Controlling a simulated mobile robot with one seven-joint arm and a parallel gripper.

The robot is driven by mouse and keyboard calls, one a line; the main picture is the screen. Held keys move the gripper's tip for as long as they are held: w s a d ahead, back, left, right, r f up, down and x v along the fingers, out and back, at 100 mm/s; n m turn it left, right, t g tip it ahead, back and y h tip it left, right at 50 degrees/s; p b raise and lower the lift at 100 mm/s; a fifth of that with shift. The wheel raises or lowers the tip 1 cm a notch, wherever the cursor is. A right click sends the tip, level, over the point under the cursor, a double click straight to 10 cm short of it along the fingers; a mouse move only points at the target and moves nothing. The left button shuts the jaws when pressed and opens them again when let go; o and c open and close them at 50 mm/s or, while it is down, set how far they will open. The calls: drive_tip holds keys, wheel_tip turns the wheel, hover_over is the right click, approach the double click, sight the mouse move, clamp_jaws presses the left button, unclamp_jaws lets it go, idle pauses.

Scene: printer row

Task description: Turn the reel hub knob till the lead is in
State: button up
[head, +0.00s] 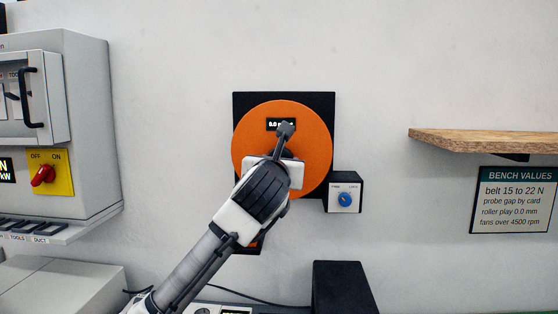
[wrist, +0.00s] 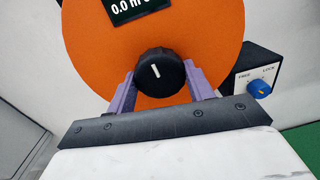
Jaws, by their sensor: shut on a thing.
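The orange reel disc (head: 250,137) is mounted on a black plate on the wall. Its small dark display (head: 274,124) reads 0.0, with the unit partly hidden; the display also shows cut off at the top of the wrist view (wrist: 138,8). The black hub knob (wrist: 160,73) with a white mark tilted slightly from upright sits at the disc's centre. My gripper (wrist: 158,88) is shut on the knob, a purple finger on each side. In the head view my gripper (head: 284,150) covers most of the hub. I cannot make out the lead.
A box with a blue FREE/LOCK knob (head: 344,199) is close to the disc's lower right. A wooden shelf (head: 480,140) juts out at right. A grey cabinet with a red OFF/ON switch (head: 43,176) stands at left. A black box (head: 342,288) stands below.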

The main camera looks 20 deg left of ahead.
drive_tip(key=shift+m, duration=0.5)
drive_tip(key=o, duration=1)
drive_tip(key=b+v, duration=0.4)
drive_tip(key=v, duration=0.9)
drive_tip(key=shift+s, duration=0.4)
